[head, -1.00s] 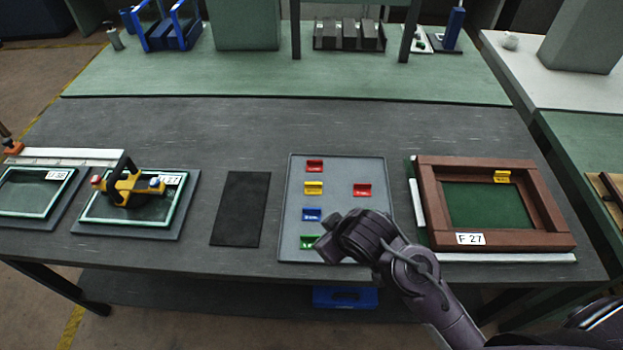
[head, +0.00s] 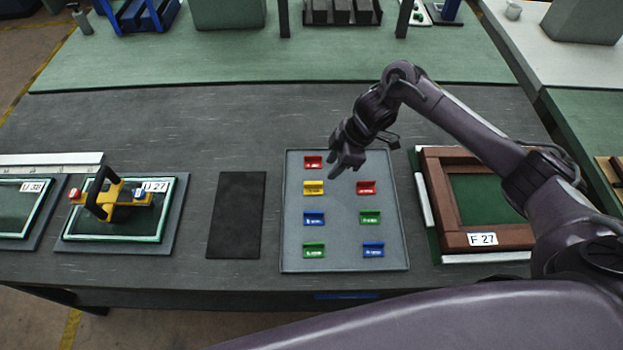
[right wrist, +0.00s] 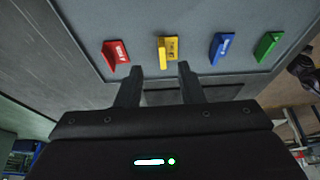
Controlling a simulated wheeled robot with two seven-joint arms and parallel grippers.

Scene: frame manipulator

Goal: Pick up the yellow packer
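The yellow packer (head: 314,188) lies on the grey tray (head: 345,264), in its left column between a red packer (head: 313,162) and a blue packer (head: 314,218). My right gripper (head: 346,170) is above the tray, to the upper right of the yellow packer, pointing down. In the right wrist view the gripper (right wrist: 158,72) is open and empty. There the yellow packer (right wrist: 167,52) shows just beyond the fingertips, within the gap's width, and no finger touches it. My left gripper is not in view.
A green packer (head: 313,250) sits lowest in the left column. The right column holds red (head: 366,187), green (head: 370,217) and blue (head: 373,249) packers. My right arm passes over the brown frame (head: 433,185). A black mat (head: 237,215) lies left of the tray.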

